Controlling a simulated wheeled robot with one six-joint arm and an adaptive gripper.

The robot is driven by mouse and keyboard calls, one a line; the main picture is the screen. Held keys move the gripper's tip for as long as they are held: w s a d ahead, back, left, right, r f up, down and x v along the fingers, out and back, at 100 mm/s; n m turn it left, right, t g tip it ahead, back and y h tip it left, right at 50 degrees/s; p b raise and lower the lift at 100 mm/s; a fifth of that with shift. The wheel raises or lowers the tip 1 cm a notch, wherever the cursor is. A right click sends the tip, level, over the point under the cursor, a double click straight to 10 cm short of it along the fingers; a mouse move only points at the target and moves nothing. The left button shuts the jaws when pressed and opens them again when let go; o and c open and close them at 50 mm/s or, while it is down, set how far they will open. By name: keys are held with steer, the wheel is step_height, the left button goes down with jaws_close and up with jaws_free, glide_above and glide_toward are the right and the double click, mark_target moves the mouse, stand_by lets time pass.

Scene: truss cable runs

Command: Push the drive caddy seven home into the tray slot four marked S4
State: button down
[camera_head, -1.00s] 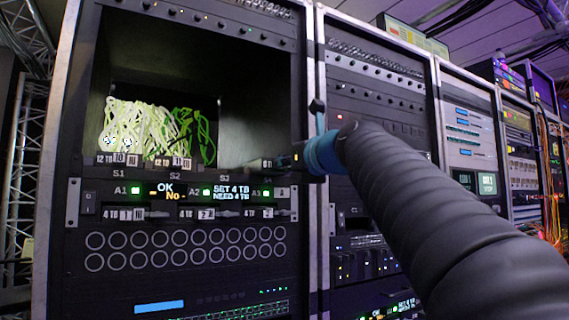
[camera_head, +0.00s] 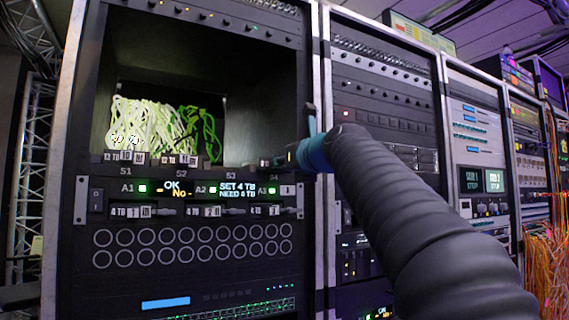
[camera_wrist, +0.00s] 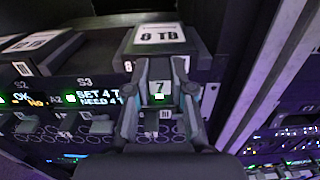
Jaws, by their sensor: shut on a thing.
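My gripper (camera_wrist: 160,88) is shut on drive caddy seven, a dark caddy (camera_wrist: 127,66) with a white 8 TB label on top and a 7 on its front. The wrist view shows it over the tray deck, right of the S3 mark; how far in it sits is unclear. In the head view my gripper (camera_head: 293,157) is at the tray's right end, by the S4 mark (camera_head: 274,178). The caddy there is mostly hidden by my gripper. The tray (camera_head: 152,170) has marks S1 to S4. Caddies stand at S1 (camera_head: 124,157) and S2 (camera_head: 180,160); S3 looks empty.
The rack's metal post (camera_head: 318,230) stands close right of my gripper. Below the tray, a panel (camera_head: 240,190) reads SET 4 TB, NEED 4 TB, with more caddies (camera_head: 205,211) under it. Pale and green cables (camera_head: 160,128) hang at the bay's back.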

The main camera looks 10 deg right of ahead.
steer(key=shift+w+a, duration=0.2)
steer(key=shift+w, duration=0.45)
steer(key=c, duration=0.9)
jaws_free()
steer(key=shift+s, duration=0.1)
steer(key=v, duration=1.2)
steer(key=shift+r, duration=0.1)
